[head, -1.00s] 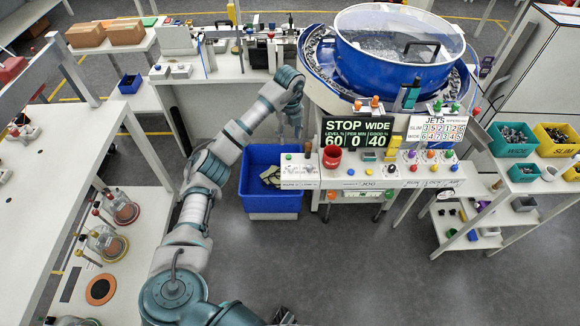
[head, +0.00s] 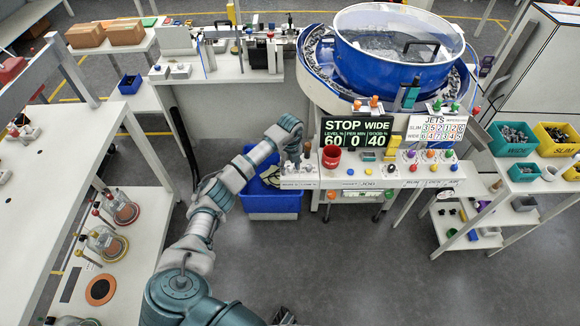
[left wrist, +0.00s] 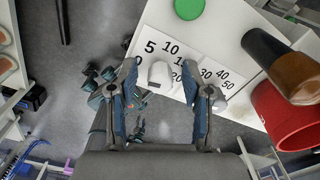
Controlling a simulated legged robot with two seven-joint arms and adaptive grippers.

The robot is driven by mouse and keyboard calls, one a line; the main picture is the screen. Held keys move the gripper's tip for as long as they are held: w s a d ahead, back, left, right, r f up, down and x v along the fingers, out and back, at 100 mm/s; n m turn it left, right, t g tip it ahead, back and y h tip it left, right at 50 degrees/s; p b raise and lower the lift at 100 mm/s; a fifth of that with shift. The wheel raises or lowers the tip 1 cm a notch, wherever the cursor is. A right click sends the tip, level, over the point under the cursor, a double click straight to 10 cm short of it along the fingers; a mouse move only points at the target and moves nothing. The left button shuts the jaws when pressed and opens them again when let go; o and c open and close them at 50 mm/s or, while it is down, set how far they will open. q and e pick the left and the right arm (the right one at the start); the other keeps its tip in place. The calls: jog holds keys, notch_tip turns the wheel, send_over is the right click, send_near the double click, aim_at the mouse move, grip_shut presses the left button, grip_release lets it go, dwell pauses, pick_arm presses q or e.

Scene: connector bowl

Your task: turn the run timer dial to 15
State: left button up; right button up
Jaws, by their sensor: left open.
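The run timer dial (left wrist: 160,76) is a white knob on a white plate (left wrist: 150,36) printed with black numbers, among them 5, 10, 40 and 50, in the left wrist view. My left gripper (left wrist: 161,68) is open, with one finger on each side of the dial. I cannot tell whether the fingers touch it. Some numbers near the right finger are partly covered. In the head view, my left gripper (head: 298,160) is over the left end of the control panel (head: 345,184), and the dial cannot be made out there.
A red cup (head: 331,156) stands on the panel just right of my left gripper. In the left wrist view, a brown and black cylinder (left wrist: 284,64) and a green button (left wrist: 189,8) are near. A blue bin (head: 272,204) is below. A display (head: 357,134) stands behind.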

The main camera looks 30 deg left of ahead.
pick_arm(q)
jog(key=shift+d, duration=0.1)
grip_shut()
